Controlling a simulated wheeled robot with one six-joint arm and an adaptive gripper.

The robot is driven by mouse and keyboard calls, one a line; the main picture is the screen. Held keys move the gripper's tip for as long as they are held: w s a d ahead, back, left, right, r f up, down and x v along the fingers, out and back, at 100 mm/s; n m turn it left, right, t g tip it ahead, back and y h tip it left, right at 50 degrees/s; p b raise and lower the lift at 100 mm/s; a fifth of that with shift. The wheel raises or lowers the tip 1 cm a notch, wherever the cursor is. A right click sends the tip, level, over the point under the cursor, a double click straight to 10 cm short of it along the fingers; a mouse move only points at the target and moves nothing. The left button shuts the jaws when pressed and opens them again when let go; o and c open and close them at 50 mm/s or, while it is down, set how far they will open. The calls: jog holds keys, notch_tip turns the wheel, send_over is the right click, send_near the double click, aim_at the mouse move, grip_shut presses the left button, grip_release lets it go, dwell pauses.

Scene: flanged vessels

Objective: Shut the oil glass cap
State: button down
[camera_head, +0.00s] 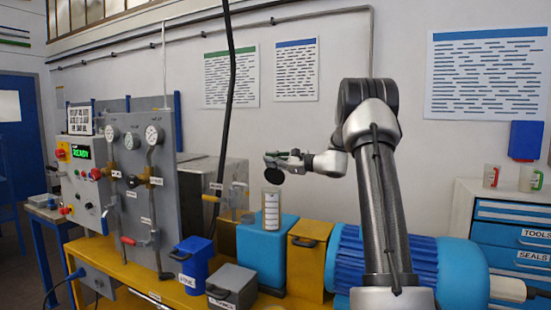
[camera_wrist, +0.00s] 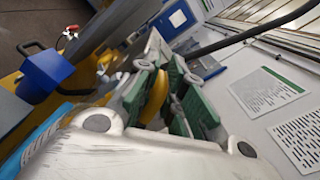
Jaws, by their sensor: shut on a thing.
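The oil glass (camera_head: 272,212) is a clear upright cylinder with a white scale label, on the blue block at the bench's right. A dark round disc, which looks like its cap (camera_head: 273,173), stands steeply tilted just above the glass's rim. Whether it touches the rim is unclear. My gripper (camera_head: 285,158) is shut on the cap's upper edge. In the wrist view, the green-padded fingers of my gripper (camera_wrist: 160,95) close around something yellow between them; the glass cannot be made out there.
A blue lidded bin (camera_head: 193,265), a grey lidded box (camera_head: 232,285) and a yellow box (camera_head: 306,262) crowd the bench near the glass. A panel with gauges (camera_head: 140,180) stands at left. A black cable (camera_head: 230,90) hangs left of my gripper.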

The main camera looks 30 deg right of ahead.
aim_at(268, 170)
jog(key=s+a+f+n, duration=0.2)
jog(key=f+n, duration=0.3)
jog(key=s+a+f+n, duration=0.2)
jog(key=a+f+n, duration=0.1)
jog(key=f+n, duration=0.3)
jog(key=shift+s+a+f, duration=0.2)
jog(key=shift+s+a, duration=0.05)
jog(key=shift+a, duration=0.05)
dwell(0.5)
jog(key=c, duration=1.6)
grip_release()
jog(key=shift+f, duration=0.1)
jog(key=shift+o, duration=0.7)
jog(key=shift+s+d+f, duration=0.15)
jog(key=shift+s+d, duration=0.1)
jog(key=shift+d, duration=0.15)
jog(key=v, duration=1.1)
jog(key=shift+s+r, duration=0.15)
jog(key=shift+r, duration=0.25)
jog(key=shift+a, duration=0.1)
